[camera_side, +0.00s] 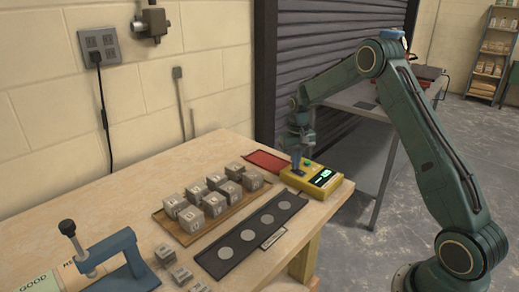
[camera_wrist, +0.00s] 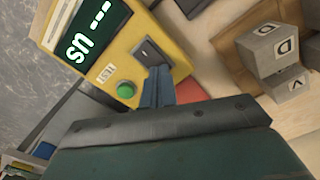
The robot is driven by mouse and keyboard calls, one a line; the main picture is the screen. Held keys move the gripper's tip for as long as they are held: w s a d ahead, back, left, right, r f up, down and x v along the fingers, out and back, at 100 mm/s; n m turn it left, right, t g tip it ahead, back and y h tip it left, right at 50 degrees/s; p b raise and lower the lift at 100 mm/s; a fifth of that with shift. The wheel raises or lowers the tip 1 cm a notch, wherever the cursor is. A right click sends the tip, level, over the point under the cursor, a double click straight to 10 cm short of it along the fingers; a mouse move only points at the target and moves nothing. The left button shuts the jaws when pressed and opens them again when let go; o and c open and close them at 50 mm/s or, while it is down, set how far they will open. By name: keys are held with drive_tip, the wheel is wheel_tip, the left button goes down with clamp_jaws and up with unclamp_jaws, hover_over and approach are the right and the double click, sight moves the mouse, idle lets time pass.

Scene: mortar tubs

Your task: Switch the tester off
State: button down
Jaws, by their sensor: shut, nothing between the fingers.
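The yellow tester (camera_side: 317,179) stands at the right end of the bench; it also shows in the wrist view (camera_wrist: 175,50). Its display (camera_wrist: 90,30) is lit with pale green characters and dashes. A green button (camera_wrist: 125,90) sits beside a label reading "TEST". A dark switch (camera_wrist: 147,50) is set in a grey plate on the top face. My gripper (camera_wrist: 158,75) is shut and empty, its fingertips right beside the switch; I cannot tell if they touch it. In the side view my gripper (camera_side: 297,168) points down at the tester's left end.
Lettered grey cubes (camera_side: 212,196) stand on a wooden tray (camera_side: 240,213) left of the tester. A dark strip with round discs (camera_side: 225,268) lies in front. A red tray (camera_side: 266,161) lies behind the tester. A blue press (camera_side: 122,252) stands at front left.

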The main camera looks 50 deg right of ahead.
drive_tip(key=shift+f, duration=0.3)
drive_tip(key=shift+r, duration=3.55)
